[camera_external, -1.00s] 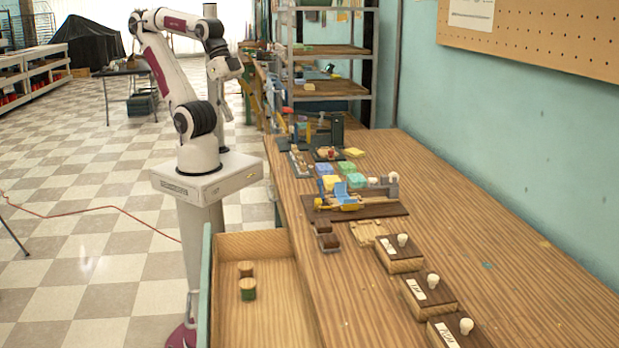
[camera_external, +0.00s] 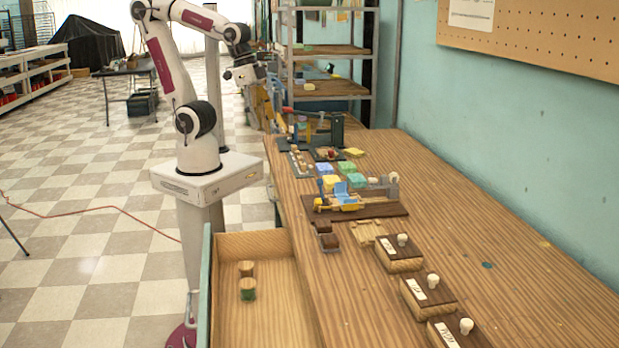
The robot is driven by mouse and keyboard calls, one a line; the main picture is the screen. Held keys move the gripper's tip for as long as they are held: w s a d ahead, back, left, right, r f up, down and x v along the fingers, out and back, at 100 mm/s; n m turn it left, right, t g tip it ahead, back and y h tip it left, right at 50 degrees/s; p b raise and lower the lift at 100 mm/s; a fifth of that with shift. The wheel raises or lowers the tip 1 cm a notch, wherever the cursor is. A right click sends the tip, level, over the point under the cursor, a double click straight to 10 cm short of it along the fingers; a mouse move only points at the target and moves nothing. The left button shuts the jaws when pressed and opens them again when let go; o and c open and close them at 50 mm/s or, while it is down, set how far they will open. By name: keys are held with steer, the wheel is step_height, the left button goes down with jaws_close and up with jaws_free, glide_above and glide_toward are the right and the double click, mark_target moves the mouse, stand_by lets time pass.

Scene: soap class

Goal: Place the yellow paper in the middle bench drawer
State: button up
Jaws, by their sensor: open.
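A small flat yellow piece (camera_external: 354,152), which looks like the yellow paper, lies on the bench top near the far end. Another yellow piece (camera_external: 331,181) lies nearer, beside blue and green ones; at this size I cannot tell paper from soap. An open bench drawer (camera_external: 270,322) sticks out at the near left; whether it is the middle one I cannot tell. My gripper (camera_external: 272,97) is open, held above the far left edge of the bench, apart from the yellow pieces.
A wooden tool stand (camera_external: 376,209) with blue and yellow parts sits mid-bench. Several wooden boxes with white knobs (camera_external: 428,294) line the near part. A metal shelf (camera_external: 330,88) stands behind the bench. The bench's right side (camera_external: 500,240) is mostly clear.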

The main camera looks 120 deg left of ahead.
steer(key=w+a+f+n+g, duration=0.1)
steer(key=w+a+f+n, duration=0.15)
steer(key=a, duration=0.65)
steer(key=w+a+f+n+g, duration=0.1)
steer(key=w+a+f+n, duration=0.15)
steer(key=a, duration=0.65)
steer(key=n, duration=0.5)
glide_toward(350, 152)
steer(key=shift+g, duration=0.4)
steer(key=d, duration=0.2)
steer(key=s+d+f, duration=0.1)
steer(key=d, duration=0.1)
steer(key=d+f, duration=0.1)
steer(key=d, duration=0.1)
steer(key=shift+s+f, duration=0.25)
steer(key=shift+s, duration=0.05)
steer(key=a, duration=0.1)
steer(key=w+a+y, duration=0.1)
steer(key=a, duration=0.1)
steer(key=shift+w+a, duration=0.1)
steer(key=shift+a, duration=0.15)
steer(key=a+r, duration=0.1)
steer(key=w+a+y, duration=0.1)
steer(key=shift+w+a+r+t, duration=0.2)
steer(key=shift+a+r+t, duration=0.15)
steer(key=shift+r+t, duration=0.05)
steer(key=shift+f, duration=0.15)
steer(key=shift+x, duration=1.2)
